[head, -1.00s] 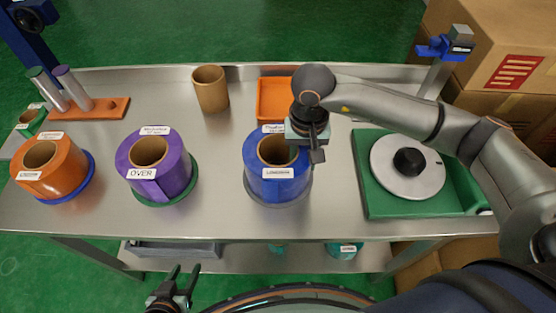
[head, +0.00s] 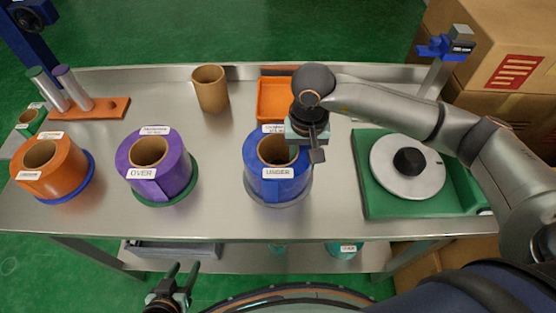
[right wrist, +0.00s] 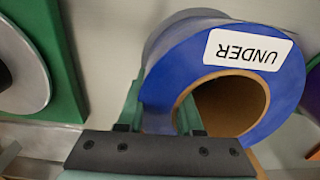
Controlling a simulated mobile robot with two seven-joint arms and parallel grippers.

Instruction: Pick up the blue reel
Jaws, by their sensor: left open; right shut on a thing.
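The blue reel (head: 277,180) stands upright right of the middle of the steel table, over a grey disc (head: 290,203). It has a brown cardboard core and a front label reading UNDER. The blue reel (right wrist: 285,95) fills much of the right wrist view. My right gripper (head: 312,150) is at the reel's right side. In the right wrist view, its fingers (right wrist: 160,115) are shut on the reel's wall, one finger outside and one toward the core. I cannot tell whether the reel touches its disc. My left gripper (head: 183,275) is open and empty in front of the table.
A purple reel (head: 172,180) and an orange reel (head: 60,180) stand to the left. A brown tube (head: 210,90) and an orange tray (head: 275,98) are behind. A green unit with a white disc (head: 392,185) is at right. Cartons (head: 500,60) stand beyond.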

